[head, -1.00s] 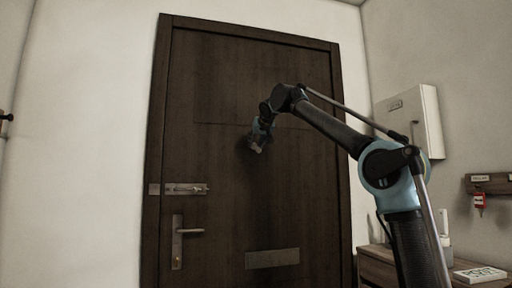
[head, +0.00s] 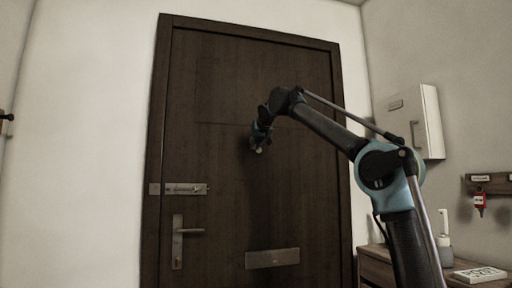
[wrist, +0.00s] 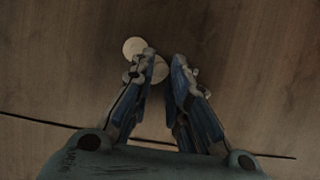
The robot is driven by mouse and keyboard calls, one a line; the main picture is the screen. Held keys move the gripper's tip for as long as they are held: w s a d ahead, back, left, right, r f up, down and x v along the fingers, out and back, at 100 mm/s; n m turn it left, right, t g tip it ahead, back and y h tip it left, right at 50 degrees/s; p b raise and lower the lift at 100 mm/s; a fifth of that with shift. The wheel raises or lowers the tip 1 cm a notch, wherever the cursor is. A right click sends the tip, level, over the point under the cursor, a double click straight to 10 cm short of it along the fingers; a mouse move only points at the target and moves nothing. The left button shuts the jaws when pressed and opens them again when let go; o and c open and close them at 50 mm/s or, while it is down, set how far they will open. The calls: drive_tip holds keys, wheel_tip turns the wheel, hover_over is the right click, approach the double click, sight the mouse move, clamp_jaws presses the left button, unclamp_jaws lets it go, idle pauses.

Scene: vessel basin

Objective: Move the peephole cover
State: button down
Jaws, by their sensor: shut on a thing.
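The wrist view shows two small pale discs on the dark wooden door, close together and partly overlapping. One disc (wrist: 132,46) lies up and left of my left finger. The other, the peephole cover (wrist: 160,70) by its place, sits between the fingertips, partly hidden by the left finger. I cannot tell clearly which disc is cover and which is peephole. My gripper (wrist: 166,66) is shut on the cover. In the head view my gripper (head: 260,140) is at the middle of the door, with a small pale spot at its tip.
The closed door (head: 215,95) has a bolt (head: 185,189), a lever handle (head: 188,231) and a mail slot plate (head: 272,258). A white wall box (head: 430,120), key rack (head: 488,184) and wooden cabinet (head: 372,260) are to the right.

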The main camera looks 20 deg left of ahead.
drive_tip(key=f+n+t+h, duration=0.1)
drive_tip(key=n+h, duration=0.1)
drive_tip(key=n, duration=0.1)
drive_tip(key=shift+f, duration=0.15)
drive_tip(key=shift+w+d+f+n+t+h, duration=0.15)
drive_tip(key=shift+f+n+t+h, duration=0.2)
drive_tip(key=shift+n, duration=0.25)
drive_tip(key=shift+s+d+f+n+t+h, duration=0.15)
drive_tip(key=shift+n+t+h, duration=0.1)
drive_tip(key=shift+n+t, duration=0.3)
drive_tip(key=n, duration=0.2)
drive_tip(key=n+t, duration=0.1)
drive_tip(key=shift+w+d+f+h, duration=0.25)
drive_tip(key=shift+w+f+h, duration=0.05)
drive_tip(key=shift+f+h, duration=0.1)
drive_tip(key=shift+w+d+f+n+t, duration=0.1)
drive_tip(key=shift+d+n+t, duration=0.1)
drive_tip(key=shift+n+t, duration=0.3)
drive_tip(key=shift+w+d+f+n+t, duration=0.1)
drive_tip(key=shift+d+n+t, duration=0.1)
drive_tip(key=shift+n, duration=0.45)
drive_tip(key=c, duration=1.5)
unclamp_jaws()
drive_tip(key=shift+c, duration=0.2)
